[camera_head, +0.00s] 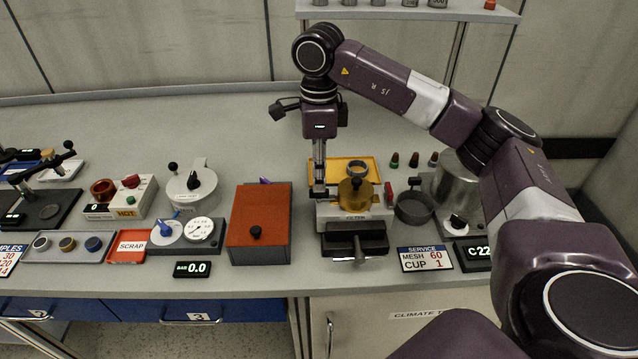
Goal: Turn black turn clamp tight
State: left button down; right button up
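A black clamp-like block (354,240) with a metal bar in front of it sits at the front of the filter station, near the table's front edge. I take it to be the turn clamp; how tight it is cannot be seen. The white filter base (352,218) carries a round brass-coloured part (355,194). My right gripper (319,190) points down at the left side of this station, left of the brass part and behind the black block. Its fingers look narrow and close together; whether they hold or touch anything cannot be told. My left gripper is not in view.
An orange-red box (259,224) with a black knob stands close left of the station. A yellow tray (345,166) lies behind it. A metal pot (459,182) and a service sign (425,258) stand to the right. The table's back left is clear.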

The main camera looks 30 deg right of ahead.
notch_tip(320, 180, up, 8)
jog(key=shift+r, duration=0.15)
dwell(0.7)
